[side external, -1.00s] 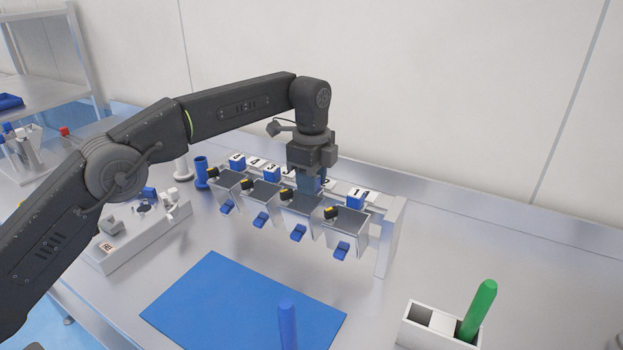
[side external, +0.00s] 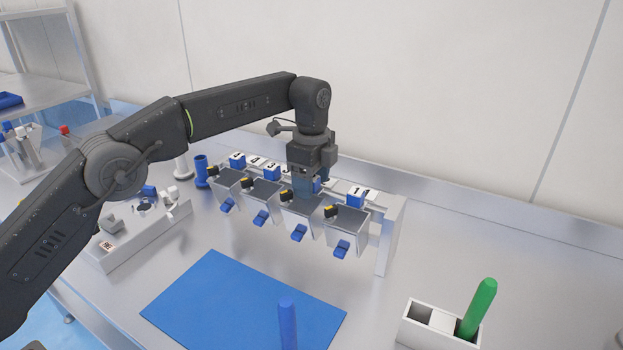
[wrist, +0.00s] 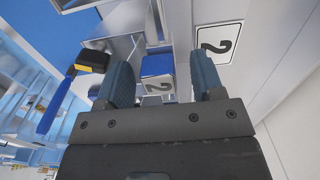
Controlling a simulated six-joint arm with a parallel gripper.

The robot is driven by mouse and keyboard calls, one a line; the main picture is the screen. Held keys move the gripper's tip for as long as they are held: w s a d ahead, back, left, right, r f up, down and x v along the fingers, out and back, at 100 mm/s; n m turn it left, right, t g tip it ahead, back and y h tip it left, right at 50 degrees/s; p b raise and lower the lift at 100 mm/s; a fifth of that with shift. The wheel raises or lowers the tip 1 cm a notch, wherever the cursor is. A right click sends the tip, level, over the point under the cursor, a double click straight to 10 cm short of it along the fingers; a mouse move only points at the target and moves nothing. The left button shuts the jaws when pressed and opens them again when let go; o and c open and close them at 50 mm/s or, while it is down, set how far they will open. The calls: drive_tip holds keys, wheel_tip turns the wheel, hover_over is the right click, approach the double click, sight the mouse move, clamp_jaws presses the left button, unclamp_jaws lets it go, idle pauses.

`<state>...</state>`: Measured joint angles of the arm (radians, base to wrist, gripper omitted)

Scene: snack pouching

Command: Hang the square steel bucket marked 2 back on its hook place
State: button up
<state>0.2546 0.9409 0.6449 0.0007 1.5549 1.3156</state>
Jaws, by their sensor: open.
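The square steel bucket marked 2 (side external: 301,209) is second from the right in the row on the rail, at its hook place and roughly level with its neighbours. Its blue grip block (wrist: 157,68), marked 2, shows in the wrist view. My gripper (side external: 303,191) is just above the bucket's back edge and partly hides it. In the wrist view my gripper (wrist: 163,84) is open, with one blue finger on each side of the block and gaps visible between. A white label with a 2 (wrist: 218,42) is on the rail beside it.
Other steel buckets hang close on both sides, including the one at place 1 (side external: 347,222). A blue mat (side external: 245,305) lies in front. A white holder with a green marker (side external: 478,308) stands at front right. A white fixture (side external: 140,235) stands left.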

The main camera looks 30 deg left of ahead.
drive_tip(key=shift+r, duration=2.1)
drive_tip(key=s+a+r, duration=0.2)
drive_tip(key=a+r, duration=0.5)
drive_tip(key=a, duration=0.4)
drive_tip(key=shift+s+a, duration=0.15)
drive_tip(key=shift+a, duration=0.1)
